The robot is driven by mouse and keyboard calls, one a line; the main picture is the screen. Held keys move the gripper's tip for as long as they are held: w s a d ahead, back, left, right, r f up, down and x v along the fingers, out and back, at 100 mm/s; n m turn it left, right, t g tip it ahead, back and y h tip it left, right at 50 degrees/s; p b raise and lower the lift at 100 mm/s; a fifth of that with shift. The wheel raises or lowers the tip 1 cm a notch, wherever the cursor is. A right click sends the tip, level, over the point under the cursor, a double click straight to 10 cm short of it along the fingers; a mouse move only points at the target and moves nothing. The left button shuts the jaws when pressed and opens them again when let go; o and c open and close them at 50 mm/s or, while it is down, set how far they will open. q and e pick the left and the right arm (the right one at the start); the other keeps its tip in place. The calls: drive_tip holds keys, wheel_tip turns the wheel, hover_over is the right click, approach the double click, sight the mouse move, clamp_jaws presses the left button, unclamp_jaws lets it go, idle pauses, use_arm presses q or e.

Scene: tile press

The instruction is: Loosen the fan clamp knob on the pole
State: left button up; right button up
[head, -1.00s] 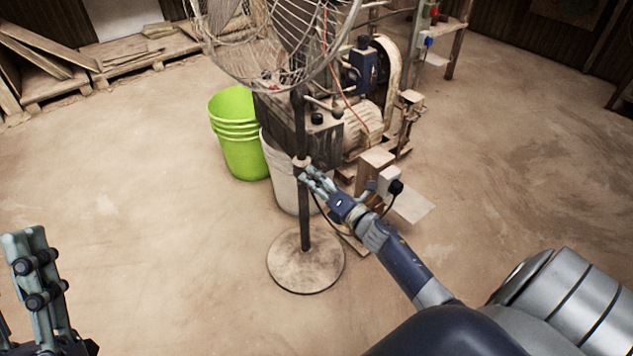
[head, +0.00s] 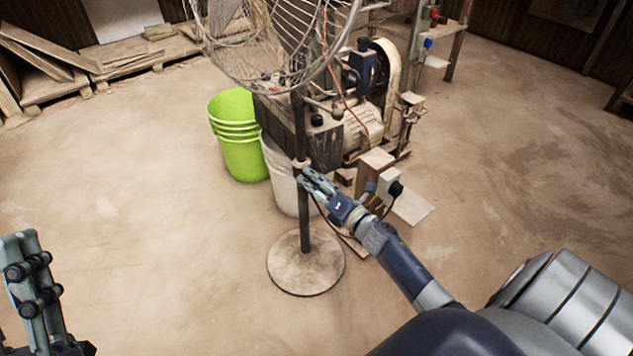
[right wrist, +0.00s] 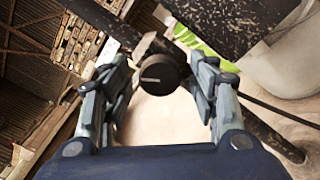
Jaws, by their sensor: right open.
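The fan's dark pole (head: 304,220) rises upright from a round, dusty base (head: 305,265). A clamp collar (head: 301,162) sits partway up it. The dark round clamp knob (right wrist: 160,74) shows in the right wrist view, with a slot-like mark on its face. My right gripper (head: 305,175) is at the pole just below the collar and hides the knob in the head view. In the right wrist view its fingers (right wrist: 160,82) are open, one on each side of the knob, with gaps visible. My left gripper (head: 22,242) is at the lower left, far from the pole; its jaw opening is unclear.
The wire fan cage (head: 270,45) is above the collar. Green buckets (head: 240,150) and a white bucket (head: 283,180) stand behind the pole. A dusty machine (head: 360,125) and a small box with a dark knob (head: 389,185) are to the right. The floor at left is clear.

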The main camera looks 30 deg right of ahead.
drive_tip(key=s+d, duration=0.1)
drive_tip(key=s, duration=1.1)
